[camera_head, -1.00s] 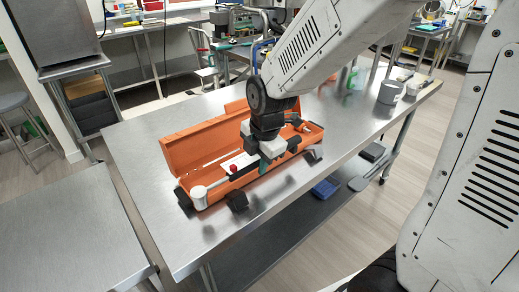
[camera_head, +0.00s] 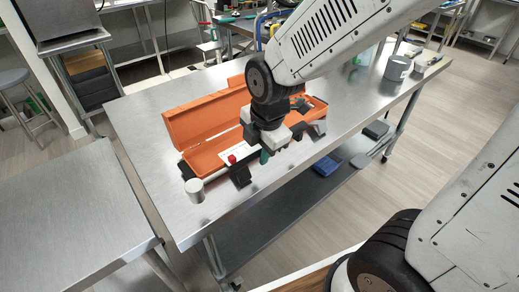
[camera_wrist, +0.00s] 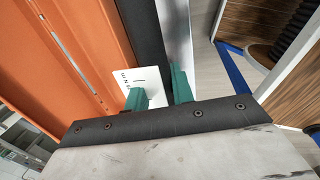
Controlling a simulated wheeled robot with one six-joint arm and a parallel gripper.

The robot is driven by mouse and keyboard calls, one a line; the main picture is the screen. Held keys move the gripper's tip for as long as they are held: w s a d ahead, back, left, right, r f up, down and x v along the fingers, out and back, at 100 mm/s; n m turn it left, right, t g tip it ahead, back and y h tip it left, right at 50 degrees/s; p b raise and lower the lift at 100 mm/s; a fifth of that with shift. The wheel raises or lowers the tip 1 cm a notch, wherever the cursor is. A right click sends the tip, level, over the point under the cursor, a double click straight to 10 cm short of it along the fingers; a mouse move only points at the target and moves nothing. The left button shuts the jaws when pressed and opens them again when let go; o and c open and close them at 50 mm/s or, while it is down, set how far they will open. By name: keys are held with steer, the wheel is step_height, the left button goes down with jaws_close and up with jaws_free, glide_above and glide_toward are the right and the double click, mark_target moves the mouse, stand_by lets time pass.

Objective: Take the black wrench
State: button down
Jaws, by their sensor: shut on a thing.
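In the wrist view, my gripper (camera_wrist: 161,97) has its green fingers shut on a long black bar, taken as the black wrench (camera_wrist: 148,40). The bar runs between the fingers and out at the top edge. In the head view, my gripper (camera_head: 266,155) points down at the front side of an open orange toolbox (camera_head: 203,160). Most of the wrench is hidden there behind the gripper and wrist. I cannot tell how far it is clear of the box.
The toolbox stands on a steel table (camera_head: 150,125). A pale metal cylinder (camera_head: 194,190) stands at its front left end. A red knob (camera_head: 232,159) shows near the gripper. A grey mug (camera_head: 397,68) is at the right. Another steel table (camera_head: 70,200) is at the left.

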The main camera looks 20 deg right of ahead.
mark_target(259, 146)
steer(key=shift+r, duration=0.15)
steer(key=shift+r, duration=3.6)
steer(key=c, duration=1.8)
jaws_free()
jaws_close()
steer(key=shift+a, duration=0.1)
